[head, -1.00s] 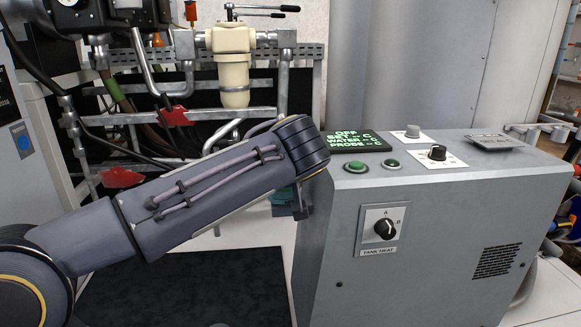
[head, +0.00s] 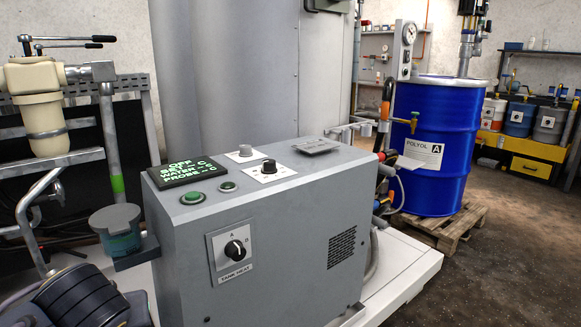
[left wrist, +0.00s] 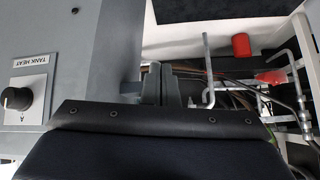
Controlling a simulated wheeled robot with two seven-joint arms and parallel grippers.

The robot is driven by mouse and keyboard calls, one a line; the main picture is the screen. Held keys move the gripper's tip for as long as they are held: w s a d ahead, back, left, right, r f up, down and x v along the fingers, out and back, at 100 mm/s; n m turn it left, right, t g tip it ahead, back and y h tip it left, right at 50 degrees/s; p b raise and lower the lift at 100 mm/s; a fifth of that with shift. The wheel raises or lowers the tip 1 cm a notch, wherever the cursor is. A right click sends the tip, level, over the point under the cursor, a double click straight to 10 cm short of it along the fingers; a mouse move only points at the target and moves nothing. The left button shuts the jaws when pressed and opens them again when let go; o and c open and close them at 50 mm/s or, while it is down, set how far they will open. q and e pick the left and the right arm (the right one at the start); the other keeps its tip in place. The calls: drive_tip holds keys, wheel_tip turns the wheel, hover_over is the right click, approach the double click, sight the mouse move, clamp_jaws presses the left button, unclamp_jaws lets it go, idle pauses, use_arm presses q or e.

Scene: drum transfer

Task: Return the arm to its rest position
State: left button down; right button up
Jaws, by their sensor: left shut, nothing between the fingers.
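My left arm (head: 80,300) shows only as a dark ribbed link at the lower left corner of the head view. In the left wrist view my left gripper (left wrist: 164,84) is shut and empty, its grey fingers together beyond the dark wrist housing. It is beside the grey control box (head: 270,245); from this view I cannot tell the exact gap. The box's TANK HEAT selector (head: 236,250) also shows at the left of the left wrist view (left wrist: 17,98). My right gripper is in neither view.
Pipes and a cream filter (head: 42,115) stand behind. A blue drum (head: 435,145) stands on a pallet; floor near it is clear.

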use_arm(q)
drive_tip(key=s+d+f+m+g+h, duration=0.1)
drive_tip(key=s+d+f+m+h, duration=0.3)
drive_tip(key=s+d+f+h, duration=0.65)
wheel_tip(320, 180, up, 34)
drive_tip(key=s+a+y+p, duration=0.1)
drive_tip(key=a+p, duration=0.1)
drive_tip(key=p, duration=3.4)
drive_tip(key=shift+r+y, duration=0.25)
drive_tip(key=shift+y, duration=0.1)
